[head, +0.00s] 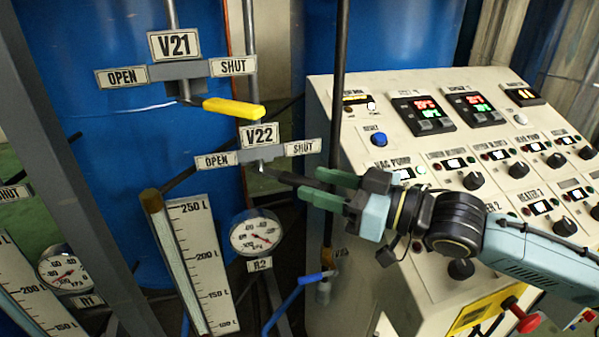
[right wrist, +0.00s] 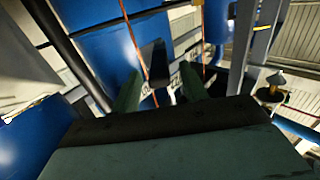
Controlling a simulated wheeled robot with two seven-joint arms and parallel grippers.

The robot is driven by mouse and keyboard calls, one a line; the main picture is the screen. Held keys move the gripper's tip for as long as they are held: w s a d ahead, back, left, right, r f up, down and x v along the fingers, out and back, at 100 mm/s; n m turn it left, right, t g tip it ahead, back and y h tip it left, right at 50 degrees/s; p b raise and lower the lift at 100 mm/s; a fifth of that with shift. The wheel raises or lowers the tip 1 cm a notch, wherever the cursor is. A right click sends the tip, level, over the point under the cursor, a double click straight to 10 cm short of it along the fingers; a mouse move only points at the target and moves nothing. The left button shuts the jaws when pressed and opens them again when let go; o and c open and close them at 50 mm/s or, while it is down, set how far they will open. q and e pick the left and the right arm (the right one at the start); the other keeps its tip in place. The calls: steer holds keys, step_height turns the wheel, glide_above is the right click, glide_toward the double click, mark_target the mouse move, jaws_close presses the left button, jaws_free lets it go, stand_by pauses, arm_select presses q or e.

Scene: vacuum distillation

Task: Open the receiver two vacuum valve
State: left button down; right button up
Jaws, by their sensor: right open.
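The V22 valve (head: 262,157) is at the centre of the head view, with an OPEN sign (head: 216,160) on its left and a SHUT sign (head: 301,148) on its right. Its dark lever (head: 287,178) points right, to the SHUT side. My right gripper (head: 308,183) comes in from the right with its green fingers apart around the lever's outer end. The right wrist view shows a dark piece (right wrist: 155,62) between the open fingers. I cannot tell whether the fingers touch it. My left gripper is not in view.
The V21 valve (head: 184,70), with a yellow lever (head: 234,109) toward SHUT, is just above. A gauge (head: 256,232) and level scale (head: 205,262) stand below. A dark vertical pipe (head: 340,80) runs close to my gripper. The control panel (head: 330,110) stands right.

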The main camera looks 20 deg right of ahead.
mark_target(299, 178)
steer(key=shift+p+x, duration=0.35)
steer(key=shift+x, duration=1.8)
jaws_close()
